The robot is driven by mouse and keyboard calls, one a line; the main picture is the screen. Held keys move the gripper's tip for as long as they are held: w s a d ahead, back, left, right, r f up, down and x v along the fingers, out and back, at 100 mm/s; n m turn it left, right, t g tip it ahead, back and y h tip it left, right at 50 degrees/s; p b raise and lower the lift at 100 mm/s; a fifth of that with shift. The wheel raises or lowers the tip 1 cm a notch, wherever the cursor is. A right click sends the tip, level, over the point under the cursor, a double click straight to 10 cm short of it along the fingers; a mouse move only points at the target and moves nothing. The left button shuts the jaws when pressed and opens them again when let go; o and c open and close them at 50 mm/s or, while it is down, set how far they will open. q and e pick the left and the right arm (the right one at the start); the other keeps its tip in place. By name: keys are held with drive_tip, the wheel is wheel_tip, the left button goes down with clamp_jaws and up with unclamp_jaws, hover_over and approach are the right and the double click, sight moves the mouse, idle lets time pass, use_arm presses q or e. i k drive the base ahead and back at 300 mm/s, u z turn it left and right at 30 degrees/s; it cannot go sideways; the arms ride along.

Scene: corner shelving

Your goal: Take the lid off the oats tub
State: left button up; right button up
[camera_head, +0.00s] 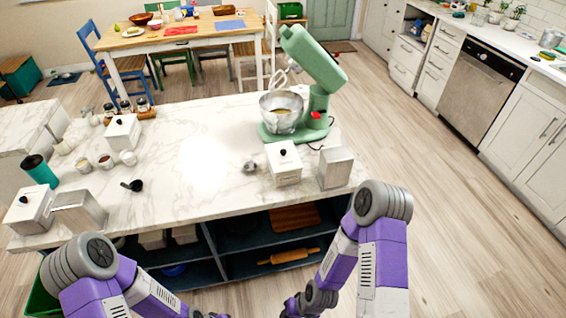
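Three white square tubs with black-knobbed lids stand on the marble island: one at the back left (122,134), one at the front left (28,214), one right of centre (285,168). Each has its lid on. Their labels are too small to read, so I cannot tell which is the oats tub. A teal cylinder (40,172) with a dark top stands at the left. Both my arms are low in front of the island, and their grippers are out of view below the frame.
A green stand mixer (318,92) with a steel bowl (281,112) stands at the island's back right. Grey boxes (335,168) (78,213) stand beside two tubs. Small bowls (105,162) and a black scoop (133,185) lie left. The marble middle (205,160) is clear.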

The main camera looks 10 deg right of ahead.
sight(283, 157)
drive_tip(key=z, duration=1.9)
drive_tip(key=i, duration=1.05)
drive_tip(key=u, duration=1.7)
